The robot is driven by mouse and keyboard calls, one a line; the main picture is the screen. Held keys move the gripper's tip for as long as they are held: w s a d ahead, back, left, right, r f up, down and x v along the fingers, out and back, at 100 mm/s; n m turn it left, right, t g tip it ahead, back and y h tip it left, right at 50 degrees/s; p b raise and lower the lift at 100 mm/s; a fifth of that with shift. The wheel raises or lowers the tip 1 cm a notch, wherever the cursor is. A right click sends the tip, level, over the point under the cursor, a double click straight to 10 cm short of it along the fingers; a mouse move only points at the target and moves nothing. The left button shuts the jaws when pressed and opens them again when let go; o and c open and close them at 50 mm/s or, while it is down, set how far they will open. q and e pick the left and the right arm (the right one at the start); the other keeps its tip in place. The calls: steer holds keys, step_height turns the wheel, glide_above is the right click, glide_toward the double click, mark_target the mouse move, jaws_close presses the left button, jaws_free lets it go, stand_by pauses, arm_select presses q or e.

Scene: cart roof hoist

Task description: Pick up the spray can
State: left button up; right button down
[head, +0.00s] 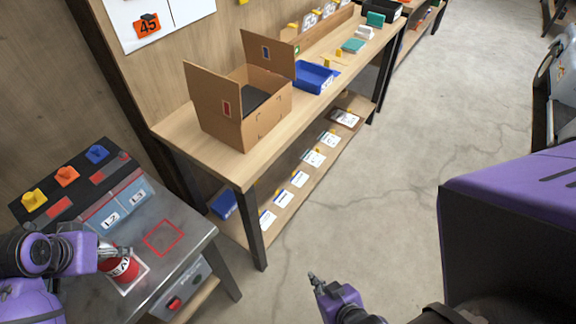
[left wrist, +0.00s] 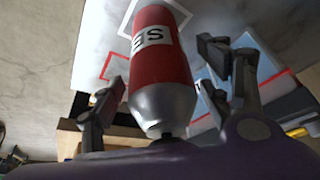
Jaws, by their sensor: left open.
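The spray can (head: 124,270) is red with a white label and stands on the metal-topped cart at the lower left, by a white-outlined square. In the left wrist view the red can (left wrist: 160,65) with its silver shoulder lies between the two spread fingers of my left gripper (left wrist: 165,95). A gap shows on each side of the can. In the head view my left gripper (head: 115,252) is at the can and partly covers its top. My right gripper (head: 318,285) hangs over the floor at the bottom centre, with nothing seen in it.
The cart top (head: 178,212) has a bare red-outlined square, labelled grey-blue bins (head: 115,207) and yellow, orange and blue pieces at the back. A workbench (head: 185,140) beyond holds an open cardboard box (head: 240,105) and a blue tray (head: 314,78). Floor between is clear.

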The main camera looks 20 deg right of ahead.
arm_select(q)
steer(key=c, duration=1.6)
steer(key=shift+c, duration=0.2)
arm_select(e)
steer(key=shift+w+d, duration=0.1)
arm_select(q)
steer(key=shift+w+r, duration=0.1)
steer(key=shift+r, duration=0.05)
